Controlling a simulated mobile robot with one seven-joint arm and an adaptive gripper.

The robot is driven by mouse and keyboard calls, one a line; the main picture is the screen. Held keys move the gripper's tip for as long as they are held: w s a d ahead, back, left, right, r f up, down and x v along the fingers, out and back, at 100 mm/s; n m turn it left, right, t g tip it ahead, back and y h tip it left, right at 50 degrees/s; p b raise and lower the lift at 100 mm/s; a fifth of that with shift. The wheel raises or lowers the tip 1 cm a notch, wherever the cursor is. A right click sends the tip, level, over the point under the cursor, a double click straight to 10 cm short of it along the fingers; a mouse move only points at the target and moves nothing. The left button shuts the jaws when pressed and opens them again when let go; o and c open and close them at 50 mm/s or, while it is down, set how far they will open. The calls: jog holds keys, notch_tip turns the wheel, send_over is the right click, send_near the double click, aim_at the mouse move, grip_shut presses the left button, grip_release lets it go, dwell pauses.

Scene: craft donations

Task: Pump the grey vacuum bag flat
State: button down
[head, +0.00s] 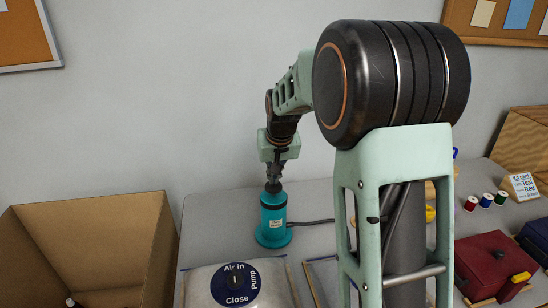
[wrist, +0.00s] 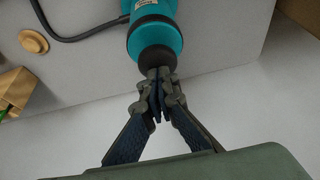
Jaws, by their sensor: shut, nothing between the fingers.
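The teal pump (head: 273,220) stands upright on the table, its black top (wrist: 157,58) facing my gripper. My gripper (head: 274,180) points down over the pump; its fingers (wrist: 158,80) are closed together with nothing between them, at the pump's black top. I cannot tell whether they touch it. A pale grey bag (head: 203,284) lies at the table's front, cut off by the lower picture edge. Its round blue dial (head: 236,299) reads "Air in", "Pump" and "Close". Which mark its dark knob points at is unclear.
An open cardboard box (head: 152,240) stands at the left. A dark cable (head: 310,221) runs right from the pump. Another flat item (head: 322,278) lies right of the bag, partly behind my arm. Thread spools (head: 486,200) and a dark red box (head: 487,262) are at the right.

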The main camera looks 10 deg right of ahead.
notch_tip(320, 180, up, 11)
jog(key=p, duration=0.7)
jog(key=shift+f, duration=0.15)
jog(key=shift+s+f+b, duration=0.1)
jog(key=shift+f+b, duration=3.8)
jog(key=shift+f, duration=1.7)
notch_tip(320, 180, up, 11)
jog(key=p, duration=0.8)
jog(key=shift+r, duration=0.15)
notch_tip(320, 180, up, 6)
jog(key=p, duration=0.4)
